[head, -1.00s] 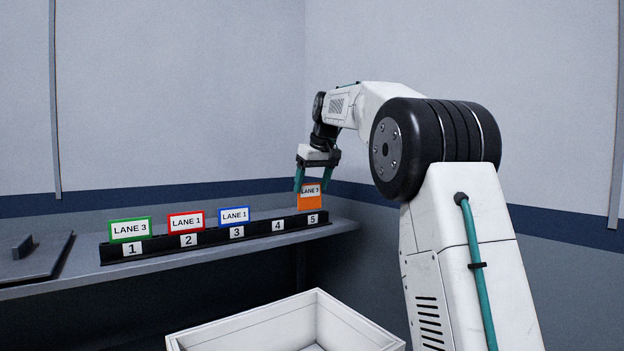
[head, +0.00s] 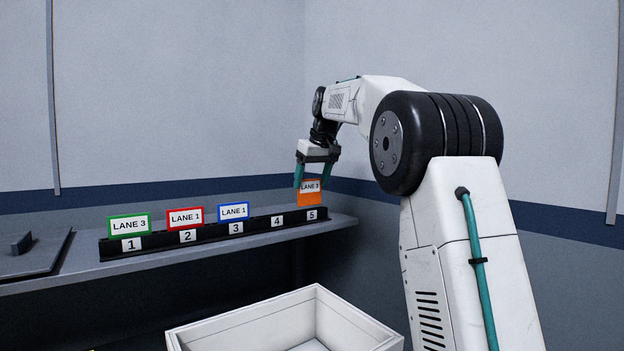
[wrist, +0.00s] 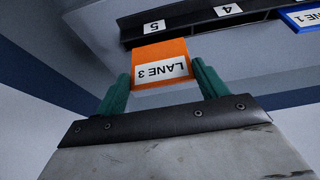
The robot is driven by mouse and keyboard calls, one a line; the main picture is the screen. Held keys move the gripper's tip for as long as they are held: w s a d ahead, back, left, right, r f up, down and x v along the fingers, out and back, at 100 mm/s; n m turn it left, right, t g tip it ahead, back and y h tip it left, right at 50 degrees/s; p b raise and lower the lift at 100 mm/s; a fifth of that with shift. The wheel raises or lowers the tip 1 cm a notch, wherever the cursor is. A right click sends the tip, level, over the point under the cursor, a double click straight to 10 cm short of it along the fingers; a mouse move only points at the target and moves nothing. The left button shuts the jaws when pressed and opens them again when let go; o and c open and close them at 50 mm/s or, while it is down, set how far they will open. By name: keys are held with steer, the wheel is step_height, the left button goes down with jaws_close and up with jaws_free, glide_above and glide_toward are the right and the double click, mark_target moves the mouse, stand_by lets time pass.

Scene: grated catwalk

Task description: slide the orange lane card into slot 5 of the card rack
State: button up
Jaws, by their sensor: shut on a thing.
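The orange lane card (head: 310,198), with a white "LANE 3" label, stands at slot 5, at the right end of the black card rack (head: 258,224). My gripper (head: 313,183) is shut on its upper part from above. In the wrist view, the green fingers (wrist: 163,76) hold the orange card (wrist: 146,55) by its two side edges. Its lower edge meets the dark rack by the "5" label (wrist: 154,27). I cannot tell how deep the card sits in the slot. Slot 4, marked by its label (head: 277,219), is empty.
Green (head: 129,235), red (head: 185,227) and blue (head: 234,219) cards stand in slots 1, 2 and 3. The rack rests on a grey shelf (head: 180,254). A dark flat plate (head: 35,257) lies at left. A white open bin (head: 250,326) is below in front.

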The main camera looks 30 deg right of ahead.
mark_target(310, 199)
steer(key=shift+f, duration=0.1)
stand_by(0.4)
steer(key=shift+f, duration=1.85)
steer(key=o, duration=1.1)
steer(key=shift+o, duration=0.4)
steer(key=shift+r, duration=0.1)
step_height(310, 199, up, 8)
